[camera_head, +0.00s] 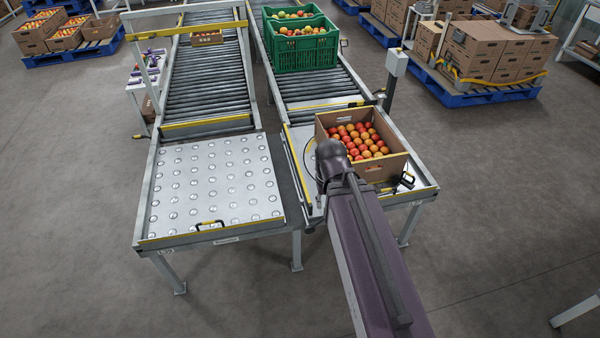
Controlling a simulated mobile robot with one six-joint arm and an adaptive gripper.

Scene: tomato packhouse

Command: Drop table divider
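No part is clearly marked as the table divider. A yellow-edged bar (207,124) crosses the left lane between its rollers and the ball-topped table (175,190). A similar yellow-edged bar (325,106) crosses the right lane behind the box. A yellow strip (297,160) runs along the left side of the right table (424,190). My arm reaches from the bottom right to the front left of the open cardboard tomato box (390,168) on that table.
The ball-topped table is empty, with a yellow-black handle (209,225) at its front. Green crates (301,53) of tomatoes stand on the right rollers. A post with a grey box (396,63) stands right of that lane. Loaded blue pallets (480,97) are farther back.

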